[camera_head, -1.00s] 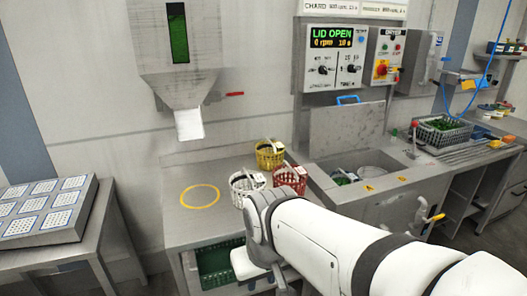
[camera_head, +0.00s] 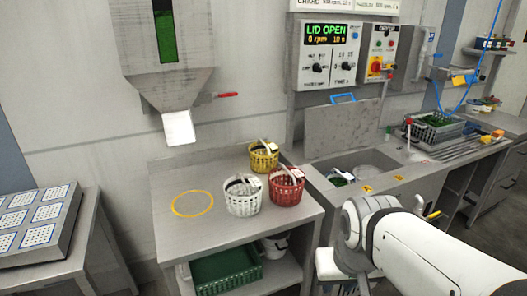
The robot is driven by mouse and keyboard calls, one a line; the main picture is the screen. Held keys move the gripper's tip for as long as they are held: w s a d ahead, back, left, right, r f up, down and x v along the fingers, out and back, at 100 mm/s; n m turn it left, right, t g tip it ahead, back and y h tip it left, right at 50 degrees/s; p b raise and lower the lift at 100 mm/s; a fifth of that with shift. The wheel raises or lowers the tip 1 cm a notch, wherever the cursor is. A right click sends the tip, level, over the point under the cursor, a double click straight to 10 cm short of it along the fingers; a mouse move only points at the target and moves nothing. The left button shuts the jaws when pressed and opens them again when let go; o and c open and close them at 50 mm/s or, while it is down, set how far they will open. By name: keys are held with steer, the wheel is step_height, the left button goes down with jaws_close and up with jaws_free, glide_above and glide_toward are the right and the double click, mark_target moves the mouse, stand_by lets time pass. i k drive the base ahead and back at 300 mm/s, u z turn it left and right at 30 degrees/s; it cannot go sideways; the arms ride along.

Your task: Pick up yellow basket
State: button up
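The yellow basket (camera_head: 263,158) stands upright at the back right of the steel table (camera_head: 170,226), with its handle raised and a pale tag on it. A white basket (camera_head: 242,198) and a red basket (camera_head: 287,188) stand in front of it, close together. My arm comes in from the lower right, in front of the table and sink. The white block at its end (camera_head: 328,264) is low, right of the table and apart from all baskets. The fingers cannot be made out, so I cannot tell whether my gripper is open or shut.
A yellow ring (camera_head: 193,203) marks a bare tabletop area under the chute (camera_head: 179,128). A green crate (camera_head: 227,271) sits on the lower shelf. The sink unit (camera_head: 365,175) with its raised lid is at right. A panel of white grids (camera_head: 40,222) lies at left.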

mark_target(262, 166)
steer(key=i, duration=1.5)
steer(key=z, duration=0.05)
